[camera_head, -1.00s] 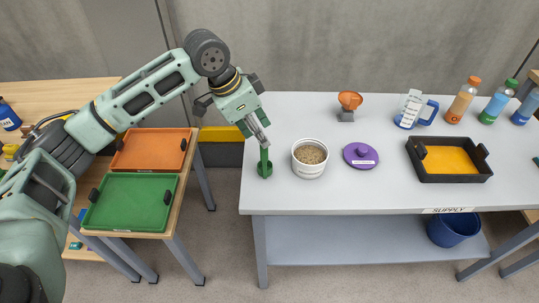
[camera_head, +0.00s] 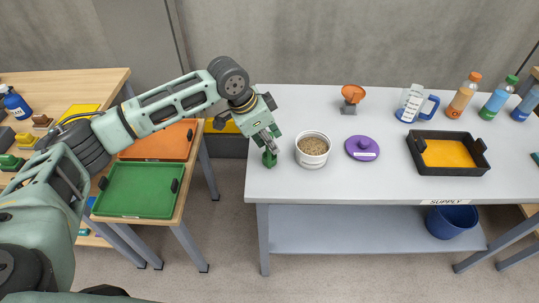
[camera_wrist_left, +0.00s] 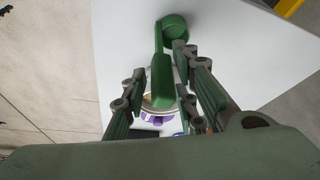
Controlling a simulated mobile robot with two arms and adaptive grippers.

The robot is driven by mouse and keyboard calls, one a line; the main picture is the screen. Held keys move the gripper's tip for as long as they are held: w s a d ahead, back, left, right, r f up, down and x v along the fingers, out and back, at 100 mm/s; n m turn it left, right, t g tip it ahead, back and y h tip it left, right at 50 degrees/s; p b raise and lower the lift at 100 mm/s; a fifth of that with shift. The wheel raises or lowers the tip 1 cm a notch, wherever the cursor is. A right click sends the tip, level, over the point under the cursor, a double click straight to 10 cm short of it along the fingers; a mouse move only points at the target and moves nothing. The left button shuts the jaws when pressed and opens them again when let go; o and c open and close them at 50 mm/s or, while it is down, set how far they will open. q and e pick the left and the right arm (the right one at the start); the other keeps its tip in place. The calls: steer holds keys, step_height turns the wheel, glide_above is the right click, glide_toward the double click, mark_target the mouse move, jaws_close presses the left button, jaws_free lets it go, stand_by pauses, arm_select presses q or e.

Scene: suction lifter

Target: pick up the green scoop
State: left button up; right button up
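The green scoop (camera_head: 270,159) stands near the left edge of the grey table, with its handle pointing up. In the head view my left gripper (camera_head: 264,139) is over it and hides most of the handle. In the left wrist view the scoop's handle (camera_wrist_left: 162,82) lies between the two fingers of my left gripper (camera_wrist_left: 168,92), with its round cup beyond them. The fingers are apart, with a gap visible on both sides of the handle, so the gripper looks open. My right gripper is not in view.
A white tub of grain (camera_head: 312,149) stands close to the right of the scoop. A purple lid (camera_head: 362,147), an orange-topped item (camera_head: 352,97), a measuring jug (camera_head: 413,103) and a black tray (camera_head: 415,142) are farther right. Green (camera_head: 140,190) and orange trays are on the left table.

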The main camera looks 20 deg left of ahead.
arm_select(q)
jaws_close()
steer(key=shift+r, duration=0.1)
steer(key=shift+r, duration=0.4)
steer(key=r+b, duration=0.1)
steer(key=d+r, duration=0.1)
steer(key=r, duration=0.1)
steer(key=shift+w+r+b, duration=0.2)
steer(key=shift+r+b, duration=0.1)
steer(key=shift+b, duration=0.05)
steer(key=w+d+r+b, duration=0.2)
steer(key=w+d+r, duration=0.2)
steer(key=d, duration=0.5)
step_height(320, 180, up, 2)
steer(key=shift+w+d+r, duration=0.15)
steer(key=shift+d+r, duration=0.1)
steer(key=shift+d, duration=0.15)
